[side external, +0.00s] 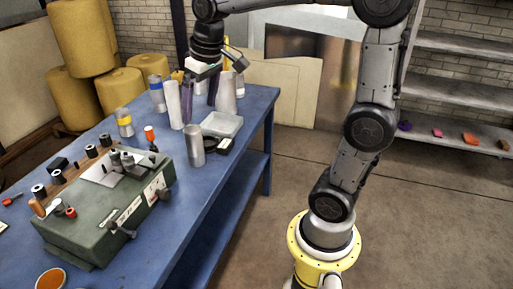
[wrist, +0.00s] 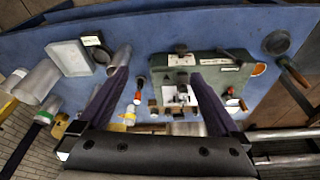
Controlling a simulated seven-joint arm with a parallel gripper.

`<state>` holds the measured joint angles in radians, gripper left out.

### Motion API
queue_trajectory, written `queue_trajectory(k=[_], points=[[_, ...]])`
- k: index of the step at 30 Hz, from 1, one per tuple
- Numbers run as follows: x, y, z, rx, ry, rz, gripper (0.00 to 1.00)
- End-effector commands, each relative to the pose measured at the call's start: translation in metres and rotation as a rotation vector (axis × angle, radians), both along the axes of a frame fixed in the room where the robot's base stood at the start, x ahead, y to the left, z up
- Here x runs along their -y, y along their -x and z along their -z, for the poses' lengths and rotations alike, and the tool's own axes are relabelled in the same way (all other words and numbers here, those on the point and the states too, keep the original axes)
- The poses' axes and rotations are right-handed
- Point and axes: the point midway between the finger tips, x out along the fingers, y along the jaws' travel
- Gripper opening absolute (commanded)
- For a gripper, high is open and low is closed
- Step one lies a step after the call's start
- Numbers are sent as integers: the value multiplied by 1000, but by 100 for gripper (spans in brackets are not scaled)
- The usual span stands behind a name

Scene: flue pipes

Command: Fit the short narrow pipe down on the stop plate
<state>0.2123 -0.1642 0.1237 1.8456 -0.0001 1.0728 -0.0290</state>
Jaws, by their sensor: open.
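My gripper (side external: 200,94) is open and empty, held above the far part of the blue bench. Its two dark purple fingers also show in the wrist view (wrist: 158,76), spread wide. A short, narrow grey pipe (side external: 195,146) stands upright near the right bench edge, beside the green machine; it also shows in the wrist view (wrist: 120,58), partly behind the left finger. It looks like the task's pipe, but I cannot be sure. The green machine (side external: 105,205) carries a pale metal plate (side external: 100,171) with clamps; I cannot tell whether this is the stop plate.
A tall white pipe (side external: 173,105), a wider pale pipe (side external: 226,93) and a yellow-banded bottle-like piece (side external: 124,121) stand around. A pale tray (side external: 221,124) and a small black item (side external: 225,145) lie close to the grey pipe. Several small parts crowd the machine's left side.

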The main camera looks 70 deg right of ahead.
Motion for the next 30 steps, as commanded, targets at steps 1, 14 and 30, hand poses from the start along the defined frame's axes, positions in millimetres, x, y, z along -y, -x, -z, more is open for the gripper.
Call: queue_trajectory(k=[1, 14, 30], points=[[-15, 24, -4, 33, 6, -26, 99], [-69, 157, 37, 218, 15, -175, 99], [-71, 166, 44, 228, 14, -184, 99]])
